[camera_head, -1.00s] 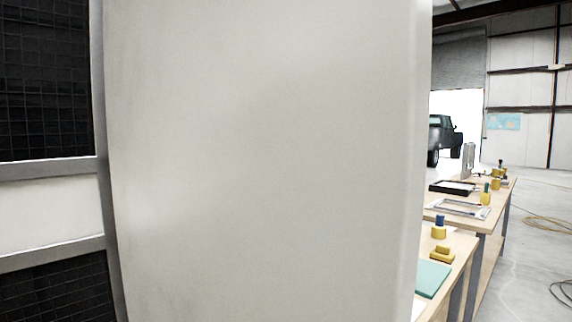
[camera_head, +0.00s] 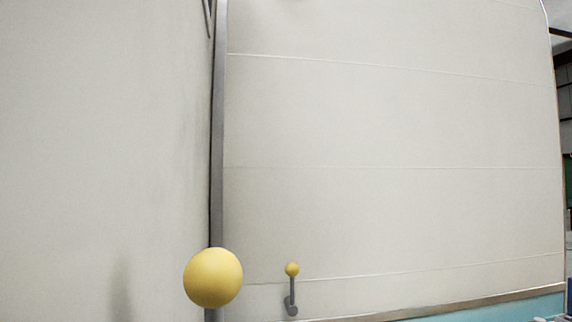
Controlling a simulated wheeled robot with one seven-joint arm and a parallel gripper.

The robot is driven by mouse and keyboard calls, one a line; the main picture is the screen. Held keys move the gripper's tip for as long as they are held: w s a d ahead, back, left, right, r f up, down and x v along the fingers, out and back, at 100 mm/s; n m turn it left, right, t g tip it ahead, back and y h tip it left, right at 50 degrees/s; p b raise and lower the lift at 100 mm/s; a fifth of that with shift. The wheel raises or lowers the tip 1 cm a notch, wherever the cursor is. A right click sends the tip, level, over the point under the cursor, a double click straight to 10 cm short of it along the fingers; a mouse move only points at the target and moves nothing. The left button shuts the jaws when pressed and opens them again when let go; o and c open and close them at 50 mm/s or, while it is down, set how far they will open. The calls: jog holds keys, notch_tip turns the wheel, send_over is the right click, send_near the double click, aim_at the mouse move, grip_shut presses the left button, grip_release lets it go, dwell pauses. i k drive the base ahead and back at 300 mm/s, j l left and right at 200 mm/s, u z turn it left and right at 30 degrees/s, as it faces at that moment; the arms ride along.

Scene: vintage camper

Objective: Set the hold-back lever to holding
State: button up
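A small lever (camera_head: 291,287) with a yellow ball knob on a short grey stem is fixed low on the cream camper wall. Its stem stands upright, with the knob at the top. No label shows which of the two is the hold-back lever, or which position is holding. My gripper is not in view.
A plain cream panel (camera_head: 100,140) fills the left side, close to me. A grey vertical strip (camera_head: 218,130) runs along its right edge. The cream camper wall (camera_head: 400,120) with faint seams lies beyond, above a teal lower band (camera_head: 500,308).

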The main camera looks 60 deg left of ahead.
aim_at(292, 268)
jog(key=i+l, duration=0.4)
jog(key=i, duration=0.15)
jog(key=i+l, duration=0.4)
jog(key=i, duration=0.2)
jog(key=i+l, duration=0.35)
jog(key=i, duration=0.2)
jog(key=i+l+u, duration=0.15)
jog(key=u, duration=0.3)
jog(key=i+l+u, duration=0.2)
jog(key=u, duration=0.25)
jog(key=i+l+u, duration=0.1)
jog(key=l+u, duration=0.15)
jog(key=u, duration=2.1)
